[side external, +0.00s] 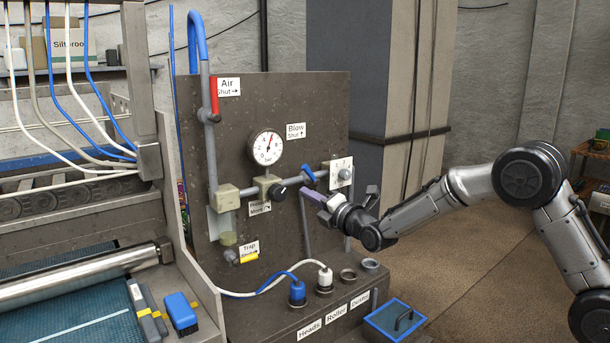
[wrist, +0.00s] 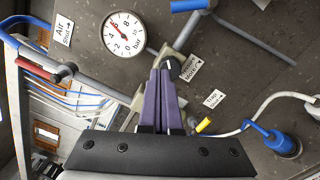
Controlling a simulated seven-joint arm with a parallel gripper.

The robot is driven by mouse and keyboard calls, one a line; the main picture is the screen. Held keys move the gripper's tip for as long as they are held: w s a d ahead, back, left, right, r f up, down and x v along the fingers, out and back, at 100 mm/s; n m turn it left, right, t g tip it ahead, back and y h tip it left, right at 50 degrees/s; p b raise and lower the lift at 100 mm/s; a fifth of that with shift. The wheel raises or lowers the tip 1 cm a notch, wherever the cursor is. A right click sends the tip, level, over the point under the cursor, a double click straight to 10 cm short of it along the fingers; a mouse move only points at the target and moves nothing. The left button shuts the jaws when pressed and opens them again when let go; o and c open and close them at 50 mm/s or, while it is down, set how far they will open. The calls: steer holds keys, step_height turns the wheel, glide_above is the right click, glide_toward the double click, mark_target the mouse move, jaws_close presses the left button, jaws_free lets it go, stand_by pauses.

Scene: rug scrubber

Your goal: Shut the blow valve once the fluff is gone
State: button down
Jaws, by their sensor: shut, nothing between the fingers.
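The blow valve's blue handle (side external: 308,174) sits on the grey pipe below the "Blow Shut ↑" label (side external: 296,131). It slants across the pipe; I cannot tell its exact setting. In the wrist view the blue handle (wrist: 190,5) shows at the top edge, partly cut off. My gripper (side external: 304,191) is shut and empty, its purple fingers just below and left of the handle, apart from it as far as I can see. In the wrist view the closed fingertips (wrist: 160,73) point toward the dark regulator knob (wrist: 172,68). I see no fluff clearly.
A pressure gauge (side external: 266,148) and a red air valve handle (side external: 214,96) are on the panel (side external: 315,95). A yellow trap handle (side external: 249,257) is lower left. Plugged hoses and open sockets line the ledge. A blue-rimmed tray (side external: 379,333) stands below.

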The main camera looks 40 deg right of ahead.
mark_target(310, 175)
steer(key=w+d+r, duration=0.1)
steer(key=w+d, duration=0.5)
steer(key=w, duration=0.3)
steer(key=shift+w+r, duration=0.3)
steer(key=shift+r, duration=0.05)
